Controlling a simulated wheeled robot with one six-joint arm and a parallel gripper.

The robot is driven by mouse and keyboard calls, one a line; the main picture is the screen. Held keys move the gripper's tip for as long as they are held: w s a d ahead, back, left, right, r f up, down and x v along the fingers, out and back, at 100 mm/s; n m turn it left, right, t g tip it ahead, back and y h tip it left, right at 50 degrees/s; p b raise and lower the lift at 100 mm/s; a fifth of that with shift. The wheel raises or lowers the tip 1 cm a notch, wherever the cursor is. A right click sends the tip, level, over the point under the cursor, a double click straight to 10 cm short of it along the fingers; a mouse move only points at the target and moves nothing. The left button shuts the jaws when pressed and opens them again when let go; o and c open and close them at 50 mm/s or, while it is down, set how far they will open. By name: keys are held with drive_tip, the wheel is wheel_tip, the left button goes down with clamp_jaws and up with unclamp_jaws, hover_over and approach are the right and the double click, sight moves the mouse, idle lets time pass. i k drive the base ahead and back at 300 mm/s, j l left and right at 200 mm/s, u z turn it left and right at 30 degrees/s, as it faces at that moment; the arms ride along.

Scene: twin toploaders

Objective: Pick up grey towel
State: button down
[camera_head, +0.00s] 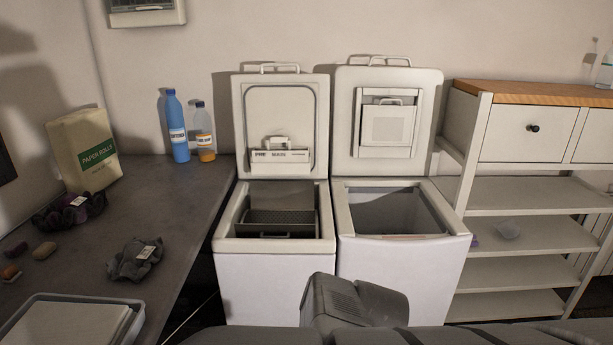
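A crumpled grey towel (128,262) with a small white tag lies on the dark counter (185,195) at the left. A darker, purplish cloth (68,211), also with a tag, lies farther back on the counter. Grey parts of my arm show at the bottom centre, in front of the two machines. My gripper's fingers cannot be made out, so its state is not visible. No part of my arm touches the towel.
Two open top-loaders (275,272) (400,275) stand in the middle, lids raised. On the counter are a paper rolls bag (82,150), a blue bottle (177,130), a clear bottle (204,135), small lumps (44,250) and a tray (40,300). Shelves (530,235) stand right.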

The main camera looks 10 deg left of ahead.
sight(133, 262)
drive_tip(key=u, duration=1.65)
